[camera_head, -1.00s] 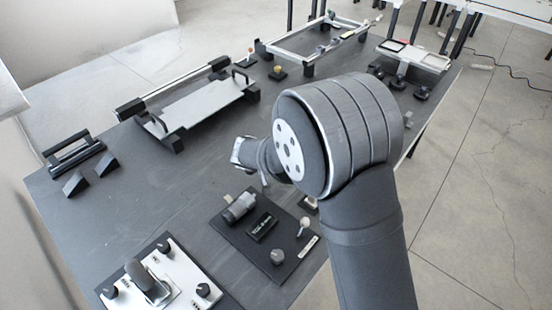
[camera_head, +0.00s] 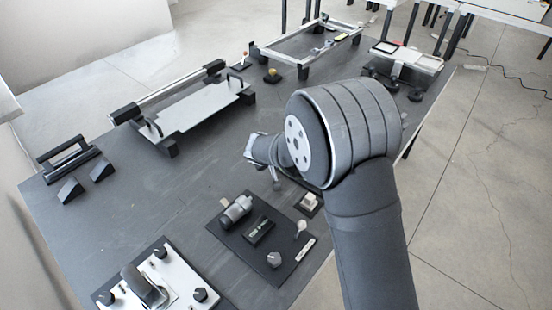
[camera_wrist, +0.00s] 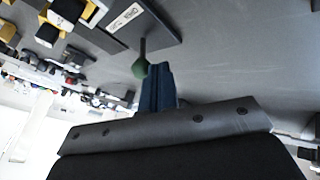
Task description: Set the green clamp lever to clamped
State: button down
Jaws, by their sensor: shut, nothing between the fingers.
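In the wrist view the green knob of the clamp lever (camera_wrist: 140,68) sits at the end of a thin dark stem. The stem extends from the edge of a dark plate (camera_wrist: 157,24) that bears a white label. My gripper (camera_wrist: 155,70) is shut and empty, with its blue fingers close beside the green knob. I cannot tell whether they touch. In the head view the end of my arm (camera_head: 256,148) is over the dark table, and the green lever cannot be made out there.
The dark table (camera_head: 185,205) carries a black board with a grey cylinder (camera_head: 236,209), a white plate with black knobs (camera_head: 185,273) at the front left, and a rail fixture (camera_head: 200,108) farther back. Bare table lies between them.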

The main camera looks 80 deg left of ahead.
jog(key=shift+w+a+r+g+h, duration=0.35)
jog(key=shift+r+g+h, duration=0.05)
dwell(0.4)
jog(key=shift+w+a+r+g+h, duration=0.45)
jog(key=shift+w+a+g+h, duration=0.15)
jog(key=shift+g+h, duration=0.1)
jog(key=w+a+g+h, duration=0.1)
jog(key=w+a+r+g+h, duration=0.1)
jog(key=shift+w+a+m+g+h, duration=0.15)
jog(key=shift+a+m+g+h, duration=0.05)
jog(key=shift+m+g+h, duration=0.2)
jog(key=shift+d, duration=0.1)
jog(key=shift+r, duration=0.2)
jog(key=shift+r, duration=0.6)
